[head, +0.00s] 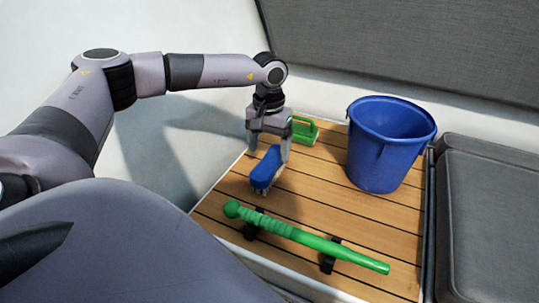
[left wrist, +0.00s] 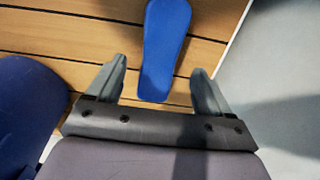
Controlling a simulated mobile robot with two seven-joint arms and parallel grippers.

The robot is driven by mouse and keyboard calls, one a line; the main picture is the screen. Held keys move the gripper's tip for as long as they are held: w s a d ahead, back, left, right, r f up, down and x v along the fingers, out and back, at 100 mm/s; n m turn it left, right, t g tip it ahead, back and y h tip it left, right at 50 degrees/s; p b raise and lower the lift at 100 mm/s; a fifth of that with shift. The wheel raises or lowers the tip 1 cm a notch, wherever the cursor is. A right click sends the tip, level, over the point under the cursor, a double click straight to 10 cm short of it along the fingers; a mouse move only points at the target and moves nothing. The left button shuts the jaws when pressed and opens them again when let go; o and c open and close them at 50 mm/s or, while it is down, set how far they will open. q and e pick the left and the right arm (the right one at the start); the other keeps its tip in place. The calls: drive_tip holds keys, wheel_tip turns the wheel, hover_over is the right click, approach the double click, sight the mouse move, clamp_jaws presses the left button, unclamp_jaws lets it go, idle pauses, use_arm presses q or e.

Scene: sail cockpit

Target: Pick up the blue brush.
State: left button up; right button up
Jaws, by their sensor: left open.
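The blue brush (head: 267,167) lies on the slatted wooden deck, left of the blue bucket. My left gripper (head: 268,151) points down over it, open, with one finger on each side of the blue body. In the left wrist view the blue brush (left wrist: 164,45) runs away from the palm, its near end between the two open fingers (left wrist: 159,66). A gap shows on both sides. I cannot tell how high the fingertips are above the deck. My right gripper is not in view.
A blue bucket (head: 385,150) stands to the right. A green handled object (head: 304,131) lies just behind my gripper. A long green handle (head: 310,241) rests on black clips in front. A pale wall rises at left and grey cushions (head: 490,210) sit at right.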

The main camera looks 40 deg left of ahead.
sight(269, 161)
use_arm(q)
wheel_tip(269, 161, down, 4)
drive_tip(key=shift+f+b, duration=0.25)
drive_tip(key=shift+b, duration=0.8)
drive_tip(key=shift+f, duration=0.35)
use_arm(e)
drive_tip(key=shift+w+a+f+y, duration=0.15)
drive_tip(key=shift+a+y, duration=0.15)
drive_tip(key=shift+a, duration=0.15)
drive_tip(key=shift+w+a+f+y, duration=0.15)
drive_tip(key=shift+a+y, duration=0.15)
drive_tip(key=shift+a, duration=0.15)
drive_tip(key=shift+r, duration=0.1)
use_arm(q)
drive_tip(key=c, duration=1.1)
drive_tip(key=shift+w+r, duration=0.1)
